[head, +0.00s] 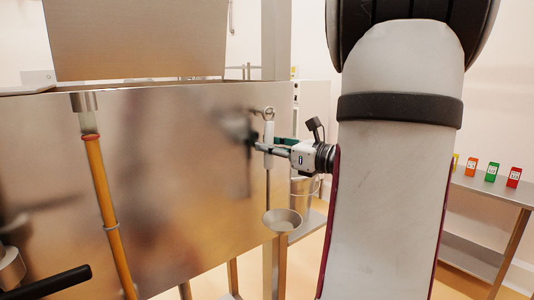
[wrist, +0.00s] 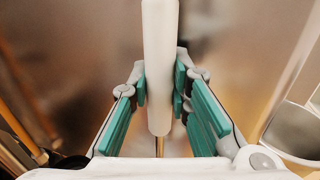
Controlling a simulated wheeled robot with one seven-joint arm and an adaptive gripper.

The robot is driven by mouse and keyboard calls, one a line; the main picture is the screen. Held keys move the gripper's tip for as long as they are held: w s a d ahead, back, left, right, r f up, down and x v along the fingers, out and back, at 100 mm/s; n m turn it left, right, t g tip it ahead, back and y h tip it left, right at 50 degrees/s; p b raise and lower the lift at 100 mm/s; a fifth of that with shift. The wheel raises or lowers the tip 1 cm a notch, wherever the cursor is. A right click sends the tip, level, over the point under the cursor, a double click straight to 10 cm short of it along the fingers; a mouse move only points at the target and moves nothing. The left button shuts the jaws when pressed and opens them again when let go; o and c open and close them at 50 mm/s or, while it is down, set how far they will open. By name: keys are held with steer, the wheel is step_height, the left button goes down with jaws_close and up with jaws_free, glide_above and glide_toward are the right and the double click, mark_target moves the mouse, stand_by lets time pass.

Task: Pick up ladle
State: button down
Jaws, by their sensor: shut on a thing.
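The ladle has a white handle (head: 268,136) and a shallow metal bowl (head: 282,219) at its lower end, with a ring at the top. It is upright in front of the hopper's metal side in the head view. My gripper (head: 266,148) is shut around the handle, coming in from the right. In the wrist view the white handle (wrist: 159,50) stands between the green finger pads of my gripper (wrist: 161,88). I cannot tell whether the ring still hangs on a hook.
The hopper's broad metal wall (head: 170,180) is close behind the ladle. A yellow pipe (head: 104,200) runs down at the left. A metal pail (head: 304,192) stands behind my gripper. A side table (head: 490,190) at right bears several coloured tags.

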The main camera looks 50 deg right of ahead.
steer(key=s+a+r+p, duration=0.1)
steer(key=s+a+p, duration=0.2)
steer(key=s, duration=1.1)
steer(key=s+a+p, duration=0.3)
steer(key=s, duration=1)
steer(key=shift+s+a+r, duration=0.25)
steer(key=shift+s+r, duration=0.1)
steer(key=shift+a, duration=0.1)
stand_by(1.5)
